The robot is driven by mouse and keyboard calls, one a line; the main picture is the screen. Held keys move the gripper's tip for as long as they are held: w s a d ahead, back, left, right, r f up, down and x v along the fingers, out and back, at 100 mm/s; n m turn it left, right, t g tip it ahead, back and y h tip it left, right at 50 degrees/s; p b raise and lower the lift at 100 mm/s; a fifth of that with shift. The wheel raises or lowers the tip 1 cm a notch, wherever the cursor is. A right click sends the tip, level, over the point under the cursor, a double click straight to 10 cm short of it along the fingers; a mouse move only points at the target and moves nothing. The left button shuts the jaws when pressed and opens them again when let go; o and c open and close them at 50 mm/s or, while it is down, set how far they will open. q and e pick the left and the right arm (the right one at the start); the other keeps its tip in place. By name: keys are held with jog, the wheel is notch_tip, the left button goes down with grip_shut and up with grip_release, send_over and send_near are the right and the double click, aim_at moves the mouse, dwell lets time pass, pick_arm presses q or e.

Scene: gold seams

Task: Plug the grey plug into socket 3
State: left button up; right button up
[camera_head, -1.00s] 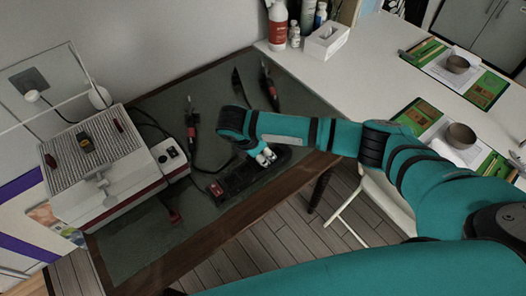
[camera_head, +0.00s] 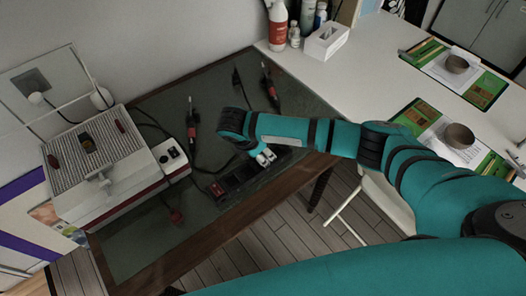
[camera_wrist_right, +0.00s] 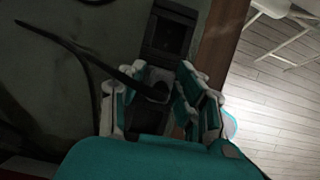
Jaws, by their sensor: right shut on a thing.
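A dark power strip (camera_head: 232,183) lies on the green mat near the table's front edge, with a red switch at its left end. The strip also shows in the right wrist view (camera_wrist_right: 172,38), with a dark square socket. My right gripper (camera_head: 264,158) is over the right part of the strip. In the right wrist view my right gripper (camera_wrist_right: 162,88) is shut on a dark grey plug (camera_wrist_right: 154,92) with a black cable leading off left. The fingers and plug hide the strip beneath. I cannot tell whether the plug is seated or which socket it is at. My left gripper is not in view.
A white and red machine (camera_head: 105,165) stands at the left. Thin handled tools (camera_head: 192,125) and cables lie on the green mat (camera_head: 150,240). A white table (camera_head: 340,85) with bottles, a tissue box and bowls adjoins at the right.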

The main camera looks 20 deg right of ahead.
jog(key=shift+s+f, duration=0.25)
jog(key=shift+f, duration=0.25)
dwell(0.3)
jog(key=shift+s+f+b, duration=0.3)
jog(key=shift+f+b, duration=0.1)
jog(key=shift+f, duration=0.1)
grip_shut()
jog(key=shift+f, duration=0.15)
jog(key=o, duration=0.8)
grip_release()
jog(key=o, duration=0.5)
jog(key=shift+w+f, duration=0.25)
jog(key=shift+w, duration=0.1)
jog(key=shift+o, duration=0.2)
jog(key=shift+a+r, duration=0.1)
jog(key=shift+a, duration=0.05)
jog(key=shift+r, duration=0.2)
